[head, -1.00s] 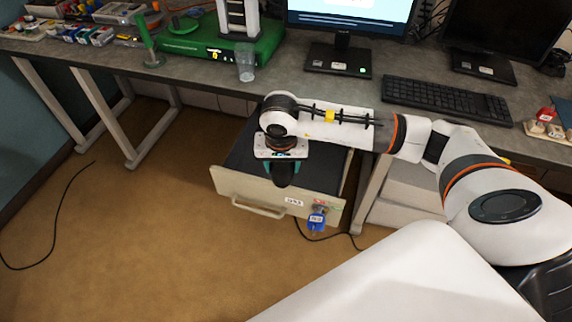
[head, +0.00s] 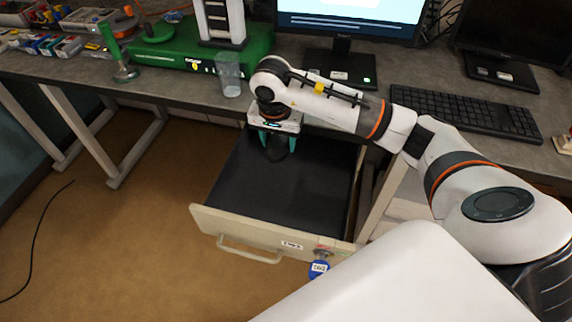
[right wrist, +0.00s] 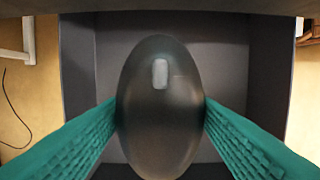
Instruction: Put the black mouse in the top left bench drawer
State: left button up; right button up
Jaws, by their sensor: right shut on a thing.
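The black mouse (right wrist: 160,120) fills the middle of the right wrist view, pinched between the two teal fingers of my right gripper (right wrist: 160,115). In the head view the mouse (head: 279,153) shows as a dark shape under my right gripper (head: 275,142). It is held over the back part of the open bench drawer (head: 265,190). The drawer is pulled out, with a dark, empty-looking floor and a pale front with a handle. The wrist view shows the drawer's walls on both sides of the mouse. The gap between mouse and drawer floor is hard to judge. My left gripper is not in view.
A key with a blue tag (head: 319,267) hangs from the drawer front's right end. On the bench (head: 170,92) above stand a clear cup (head: 229,75), a green machine (head: 180,58), a monitor (head: 350,20) and a keyboard (head: 465,111). The bench edge lies just behind my right gripper.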

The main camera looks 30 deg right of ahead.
notch_tip(320, 180, down, 4)
jog(key=b, duration=0.3)
jog(key=shift+w+r, duration=0.1)
jog(key=shift+r, duration=0.05)
jog(key=shift+w+d+f+b, duration=0.1)
jog(key=shift+f+b, duration=0.2)
send_over(280, 181)
jog(key=f, duration=0.6)
jog(key=shift+s, duration=0.25)
jog(key=f, duration=0.4)
jog(key=shift+a+f, duration=0.15)
jog(key=shift+a, duration=0.05)
jog(key=shift+f, duration=0.3)
jog(key=o, duration=1)
jog(key=shift+r, duration=0.1)
